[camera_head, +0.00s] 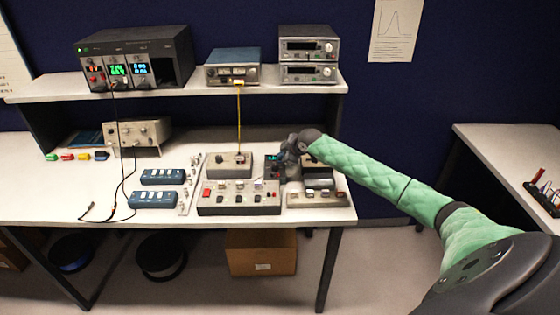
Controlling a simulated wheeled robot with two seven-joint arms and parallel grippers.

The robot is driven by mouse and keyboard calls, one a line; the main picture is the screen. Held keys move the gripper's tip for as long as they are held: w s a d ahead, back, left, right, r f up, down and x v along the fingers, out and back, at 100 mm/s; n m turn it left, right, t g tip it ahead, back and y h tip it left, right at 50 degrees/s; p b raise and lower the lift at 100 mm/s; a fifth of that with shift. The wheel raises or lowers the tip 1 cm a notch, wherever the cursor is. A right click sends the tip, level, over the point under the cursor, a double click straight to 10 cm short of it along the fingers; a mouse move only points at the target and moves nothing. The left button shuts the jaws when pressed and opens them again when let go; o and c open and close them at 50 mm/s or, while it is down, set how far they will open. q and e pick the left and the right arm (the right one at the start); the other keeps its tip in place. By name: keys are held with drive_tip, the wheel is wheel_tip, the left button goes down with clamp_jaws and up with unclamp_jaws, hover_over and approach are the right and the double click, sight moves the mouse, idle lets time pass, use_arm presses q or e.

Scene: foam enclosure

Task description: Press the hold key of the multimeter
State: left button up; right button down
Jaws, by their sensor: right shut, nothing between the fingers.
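A small dark device with a lit green display (271,158), which looks like the multimeter, stands on the bench right of centre. My right gripper (284,163) is at its right side, with the arm reaching in from the right. The gripper is shut and holds nothing. It is small and dark in the picture, and I cannot tell whether it touches the device. The hold key cannot be made out. The gripper hides part of the device. My left gripper is not in view.
A grey box (229,166) stands left of the device, and a grey control panel (238,204) lies in front. Another keyed unit (317,199) sits to the right. A shelf (190,93) with instruments runs above. Two blue boxes (163,176) and black cables (124,178) lie at left.

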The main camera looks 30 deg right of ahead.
drive_tip(key=shift+r, duration=0.2)
drive_tip(key=shift+r+p, duration=1.65)
drive_tip(key=shift+r, duration=0.75)
